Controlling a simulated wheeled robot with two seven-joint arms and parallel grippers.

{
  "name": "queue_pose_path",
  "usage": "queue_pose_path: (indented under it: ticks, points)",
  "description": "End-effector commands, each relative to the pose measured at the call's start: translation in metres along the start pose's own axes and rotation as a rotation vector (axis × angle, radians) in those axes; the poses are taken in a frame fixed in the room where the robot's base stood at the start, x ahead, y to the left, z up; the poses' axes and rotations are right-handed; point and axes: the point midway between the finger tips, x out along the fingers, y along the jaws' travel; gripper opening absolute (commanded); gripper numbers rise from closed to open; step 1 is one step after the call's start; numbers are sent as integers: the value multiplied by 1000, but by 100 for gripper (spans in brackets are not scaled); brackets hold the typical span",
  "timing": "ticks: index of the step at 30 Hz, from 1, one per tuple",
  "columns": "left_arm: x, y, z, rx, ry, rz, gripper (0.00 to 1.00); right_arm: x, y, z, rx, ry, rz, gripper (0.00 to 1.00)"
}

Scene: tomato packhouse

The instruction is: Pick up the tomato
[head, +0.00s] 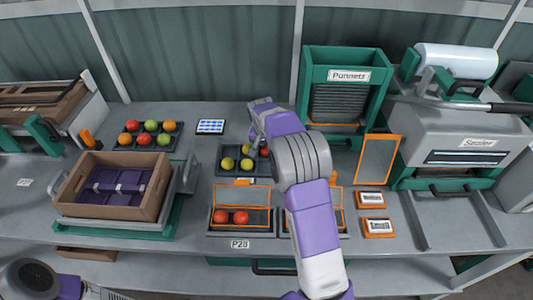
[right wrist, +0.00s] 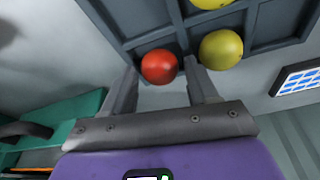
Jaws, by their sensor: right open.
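A red tomato (right wrist: 159,66) sits at the edge of a dark divided tray (right wrist: 150,37), beside yellow tomatoes (right wrist: 220,48), in the right wrist view. My right gripper (right wrist: 162,70) is open, with one finger on each side of the red tomato. I cannot tell whether the fingers touch it. In the head view, the red tomato (head: 264,152) is partly hidden by my right arm, and the gripper (head: 256,138) is over the tray's right part. Two other red tomatoes (head: 231,217) lie in an orange-edged punnet (head: 240,194) nearer the front. My left gripper is out of view.
A second tray (head: 131,127) of mixed tomatoes and a cardboard box (head: 150,196) with purple inserts stand to the left. A green punnet dispenser (head: 312,75) and a sealer (head: 465,125) stand to the right.

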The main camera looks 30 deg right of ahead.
Motion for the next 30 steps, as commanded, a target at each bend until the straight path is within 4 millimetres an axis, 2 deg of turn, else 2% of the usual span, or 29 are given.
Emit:
queue_pose_path:
  ticks: [7,12,20,23,30]
  points:
    - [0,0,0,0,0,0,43,2,0,0,0,1,-2,57]
    - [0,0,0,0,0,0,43,2,0,0,0,1,-1,32]
    - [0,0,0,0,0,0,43,1,0,-1,0,1,-2,31]
    - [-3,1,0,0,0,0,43,-7,-1,-3,1,2,-3,31]
    - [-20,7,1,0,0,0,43,-52,-1,-16,2,3,-4,31]
